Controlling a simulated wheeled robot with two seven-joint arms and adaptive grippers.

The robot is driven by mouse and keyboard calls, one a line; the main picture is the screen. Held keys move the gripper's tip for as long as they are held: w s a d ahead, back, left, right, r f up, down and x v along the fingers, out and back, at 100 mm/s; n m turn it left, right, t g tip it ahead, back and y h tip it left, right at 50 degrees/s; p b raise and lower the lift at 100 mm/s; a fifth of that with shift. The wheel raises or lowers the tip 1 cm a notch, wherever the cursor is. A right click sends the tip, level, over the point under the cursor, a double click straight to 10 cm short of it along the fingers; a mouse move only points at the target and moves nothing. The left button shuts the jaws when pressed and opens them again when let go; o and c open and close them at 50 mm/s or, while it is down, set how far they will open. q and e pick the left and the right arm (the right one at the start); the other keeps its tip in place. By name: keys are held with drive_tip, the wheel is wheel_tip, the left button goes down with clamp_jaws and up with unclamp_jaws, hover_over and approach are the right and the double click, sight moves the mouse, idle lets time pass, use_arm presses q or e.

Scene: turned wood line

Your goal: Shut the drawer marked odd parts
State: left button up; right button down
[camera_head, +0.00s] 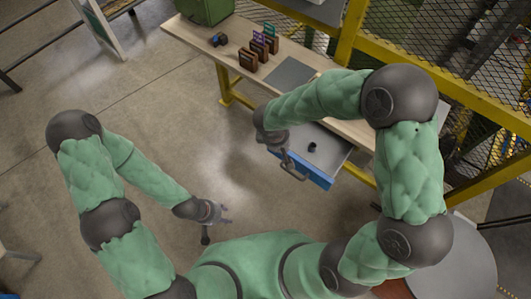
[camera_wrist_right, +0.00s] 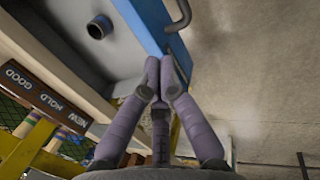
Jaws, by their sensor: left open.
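A drawer with a blue front (camera_head: 308,172) stands pulled out from under the workbench. A small dark round part lies inside it (camera_head: 312,147). In the right wrist view the blue front (camera_wrist_right: 170,45) and its dark bar handle (camera_wrist_right: 181,16) show near the fingertips. No marking on the front is readable. My right gripper (camera_wrist_right: 160,70) has its fingertips together at the drawer front, beside the handle and not around it; whether they touch the front I cannot tell. My left gripper (camera_head: 222,213) is open and empty, low over the floor, away from the drawer.
The wooden bench (camera_head: 232,58) carries a grey mat (camera_head: 290,72), several brown upright holders (camera_head: 258,50) and a green box (camera_head: 205,10). A wooden strip lettered GOOD, HOLD, NEW (camera_wrist_right: 45,97) shows in the wrist view. Yellow mesh fencing (camera_head: 430,40) stands behind. Floor before the drawer is clear.

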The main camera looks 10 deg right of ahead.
drive_tip(key=s+a+f+n+t+h+b, duration=0.25)
drive_tip(key=a+n+t+h, duration=0.2)
drive_tip(key=a+n, duration=1.2)
drive_tip(key=w+d+f+b, duration=0.1)
drive_tip(key=w+d+f, duration=0.2)
drive_tip(key=d, duration=0.2)
drive_tip(key=w+d+f+n+b, duration=0.1)
drive_tip(key=w+d+f+b, duration=0.1)
drive_tip(key=w+d+f, duration=0.1)
drive_tip(key=shift+w+d, duration=0.5)
drive_tip(key=shift+d, duration=0.8)
drive_tip(key=shift+y, duration=0.25)
drive_tip(key=w+d+b, duration=0.1)
drive_tip(key=w+d, duration=0.3)
drive_tip(key=d, duration=0.1)
drive_tip(key=w+d+b, duration=0.1)
drive_tip(key=w+d, duration=0.3)
drive_tip(key=d, duration=0.1)
drive_tip(key=w+d, duration=0.4)
drive_tip(key=shift+w+d+b, duration=0.25)
drive_tip(key=shift+d+b, duration=0.15)
drive_tip(key=shift+w+d+r+t, duration=0.1)
drive_tip(key=shift+w+d+t, duration=0.15)
drive_tip(key=shift+d, duration=0.05)
